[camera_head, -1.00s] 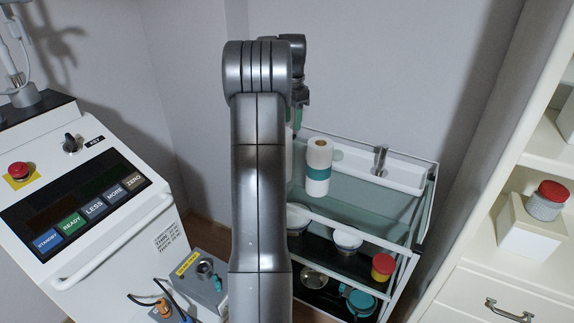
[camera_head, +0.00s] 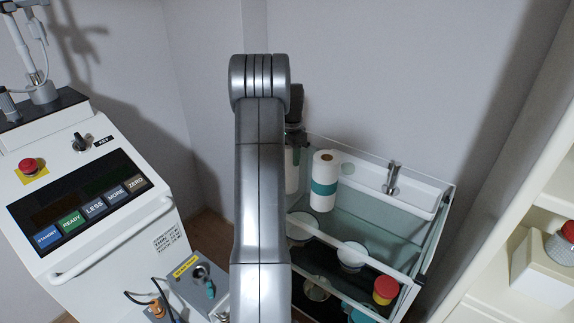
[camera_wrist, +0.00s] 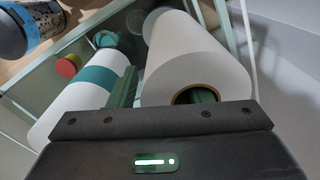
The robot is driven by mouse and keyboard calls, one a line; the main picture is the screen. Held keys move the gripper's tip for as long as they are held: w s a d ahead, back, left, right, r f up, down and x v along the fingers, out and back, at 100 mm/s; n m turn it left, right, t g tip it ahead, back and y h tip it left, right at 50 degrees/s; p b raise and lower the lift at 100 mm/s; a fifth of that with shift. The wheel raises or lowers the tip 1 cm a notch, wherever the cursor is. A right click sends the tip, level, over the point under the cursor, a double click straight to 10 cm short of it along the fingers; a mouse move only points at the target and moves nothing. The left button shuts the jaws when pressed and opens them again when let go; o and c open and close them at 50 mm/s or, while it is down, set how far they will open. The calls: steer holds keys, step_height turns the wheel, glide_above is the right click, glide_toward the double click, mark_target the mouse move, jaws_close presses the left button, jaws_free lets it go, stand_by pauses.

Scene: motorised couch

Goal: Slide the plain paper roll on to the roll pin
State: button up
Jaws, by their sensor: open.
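The plain paper roll (camera_wrist: 188,55) is white and has its open core end towards the wrist camera. In the head view the plain roll (camera_head: 291,172) is mostly hidden behind my arm. A second roll (camera_head: 323,181) with a teal band stands to its right; it also shows at the left in the wrist view (camera_wrist: 88,92). My gripper (camera_wrist: 160,92) is open at the plain roll's end. One green finger lies between the rolls; the other appears at or inside the core. An upright metal post (camera_head: 392,177) stands on the cart; I cannot tell if it is the roll pin.
The rolls are on a glass-sided cart (camera_head: 425,240) with bowls and a red-lidded jar (camera_head: 385,290) lower down. A control console (camera_head: 90,210) stands left, a cream shelf unit (camera_head: 500,230) right. A wall is close behind the cart.

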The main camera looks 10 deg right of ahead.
steer(key=shift+f, duration=0.15)
jaws_close()
